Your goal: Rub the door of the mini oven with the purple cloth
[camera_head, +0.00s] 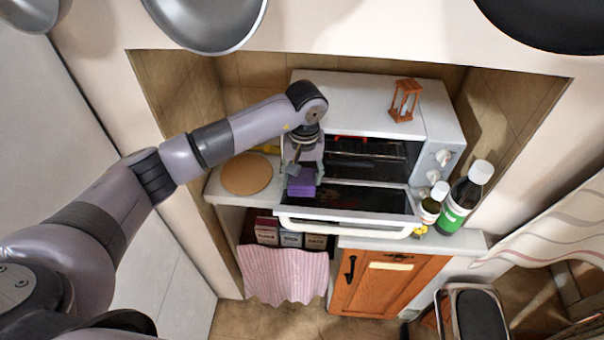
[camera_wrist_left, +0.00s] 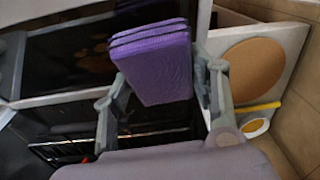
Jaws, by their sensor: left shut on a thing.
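The mini oven (camera_head: 350,95) is a white box in the wall niche. Its door (camera_head: 370,199) hangs open, lowered toward the front, with a dark glass pane and a white handle bar (camera_head: 345,228) along its front edge. My left gripper (camera_head: 300,180) is at the left end of the door and is shut on the folded purple cloth (camera_head: 301,183). In the left wrist view the cloth (camera_wrist_left: 153,62) sits between the two fingers, in front of the dark door glass (camera_wrist_left: 75,55). I cannot tell whether the cloth touches the glass. My right gripper is not in view.
A round cork mat (camera_head: 246,174) lies left of the oven. Two bottles, a small one (camera_head: 432,204) and a tall green-labelled one (camera_head: 462,200), stand right of the door. An hourglass (camera_head: 404,100) stands on the oven. Pans hang above.

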